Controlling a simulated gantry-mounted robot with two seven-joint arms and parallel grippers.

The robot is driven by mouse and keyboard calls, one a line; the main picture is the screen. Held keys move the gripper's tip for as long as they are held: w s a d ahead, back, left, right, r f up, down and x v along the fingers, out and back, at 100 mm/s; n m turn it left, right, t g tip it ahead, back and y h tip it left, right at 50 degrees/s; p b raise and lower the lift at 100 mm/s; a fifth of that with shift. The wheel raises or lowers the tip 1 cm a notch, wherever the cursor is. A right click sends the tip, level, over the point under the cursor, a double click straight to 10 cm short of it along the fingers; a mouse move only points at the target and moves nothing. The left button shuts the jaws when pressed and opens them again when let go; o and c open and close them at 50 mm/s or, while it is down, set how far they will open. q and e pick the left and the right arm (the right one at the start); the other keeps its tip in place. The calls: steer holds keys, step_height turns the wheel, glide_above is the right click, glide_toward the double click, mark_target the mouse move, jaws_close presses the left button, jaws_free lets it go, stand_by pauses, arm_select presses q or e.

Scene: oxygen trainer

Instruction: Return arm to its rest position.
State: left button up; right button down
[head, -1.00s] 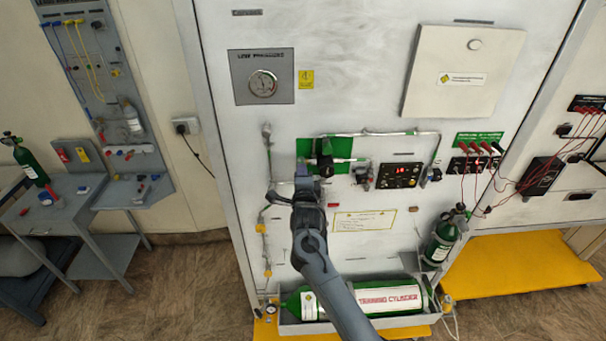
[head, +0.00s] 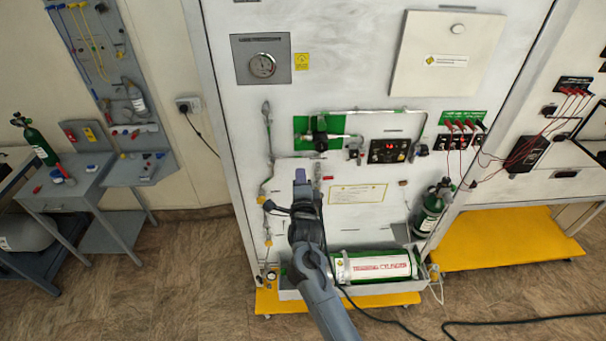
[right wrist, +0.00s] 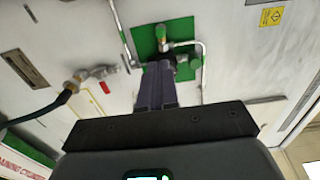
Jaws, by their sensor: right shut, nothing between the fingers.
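My right arm rises from the bottom of the head view, and its gripper (head: 301,176) is in front of the white panel (head: 250,110), below the green plate with its dark valve (head: 319,133). The fingers are together with nothing between them. In the right wrist view the shut fingers (right wrist: 157,88) point toward the green plate (right wrist: 178,32) and overlap its lower part. In the head view the fingertips and the valve show apart. My left gripper is in neither view.
The training cylinder (head: 380,268) lies in a tray at the panel's foot, partly behind my arm. A small dark green cylinder (head: 431,210) stands to its right. A grey side table (head: 50,190) is at left. A black cable (head: 520,320) crosses the floor at right.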

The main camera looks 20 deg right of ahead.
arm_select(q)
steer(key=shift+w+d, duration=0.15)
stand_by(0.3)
arm_select(e)
steer(key=s+d+f+n+g+y+p, duration=0.25)
steer(key=s+f+n, duration=0.25)
steer(key=s, duration=0.3)
steer(key=s+d+f+n+g+y+p, duration=0.1)
steer(key=s+f+n+g, duration=0.2)
steer(key=s+f+n, duration=0.45)
arm_select(q)
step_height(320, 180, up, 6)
steer(key=p, duration=0.2)
arm_select(e)
steer(key=s+r+n+g+y, duration=0.1)
steer(key=s+n+g, duration=0.7)
steer(key=s, duration=2.4)
steer(key=shift+d+r+n, duration=0.3)
steer(key=shift+r+n, duration=0.4)
steer(key=shift+n, duration=0.45)
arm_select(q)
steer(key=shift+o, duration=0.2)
